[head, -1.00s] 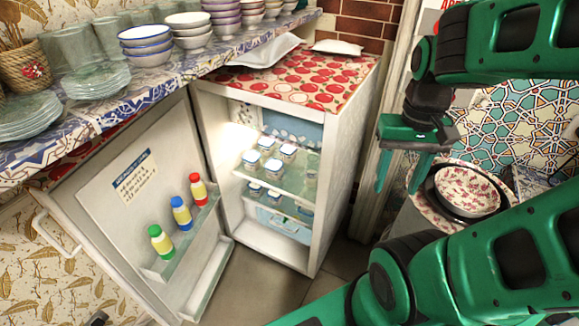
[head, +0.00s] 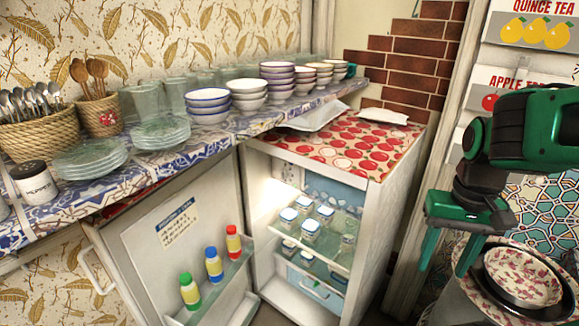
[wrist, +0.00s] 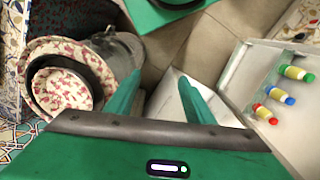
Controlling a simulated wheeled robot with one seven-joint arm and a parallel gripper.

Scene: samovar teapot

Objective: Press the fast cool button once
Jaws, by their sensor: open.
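The small white fridge (head: 382,230) stands in the middle with its door (head: 190,230) swung open to the left. Its lit inside holds several small jars with white and blue lids (head: 324,214) on glass shelves. I cannot make out a fast cool button; the upper inside is partly washed out by the light. My gripper (head: 444,271) hangs to the right of the fridge, fingers pointing down, open and empty. In the wrist view my gripper (wrist: 160,80) shows its two fingers apart over the floor, with the open door at the right.
Bottles with red, blue and green caps (head: 214,264) stand in the door rack. A counter (head: 230,135) with bowls, plates and glasses runs along the left. A stack of patterned dishes (head: 522,278) stands right of my gripper. Floor (wrist: 235,35) shows between.

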